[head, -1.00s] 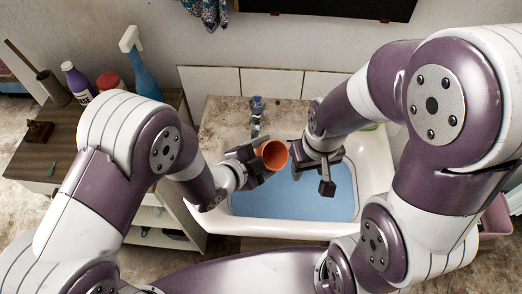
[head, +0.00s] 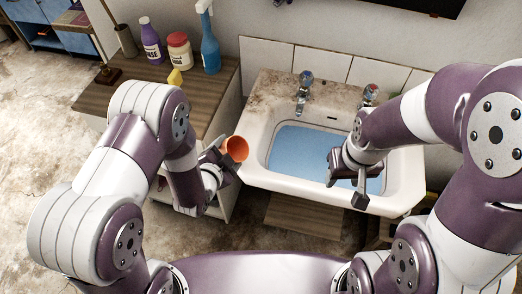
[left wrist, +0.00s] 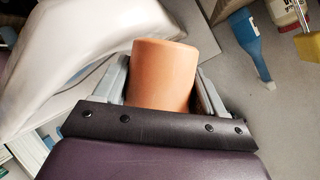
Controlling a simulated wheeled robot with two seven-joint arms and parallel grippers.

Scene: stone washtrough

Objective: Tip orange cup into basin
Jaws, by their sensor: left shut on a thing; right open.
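The orange cup (head: 235,149) is in my left gripper (head: 226,158), at the left front edge of the basin (head: 300,151) in the head view. The cup is tilted, with its opening facing the camera. In the left wrist view the cup (left wrist: 164,75) sits between the two fingers of the left gripper (left wrist: 162,88). The cup's contents cannot be made out. The basin is white with blue water inside. My right gripper (head: 347,184) is open and empty above the basin's right part.
Two taps, one the left tap (head: 304,90), stand at the basin's back.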

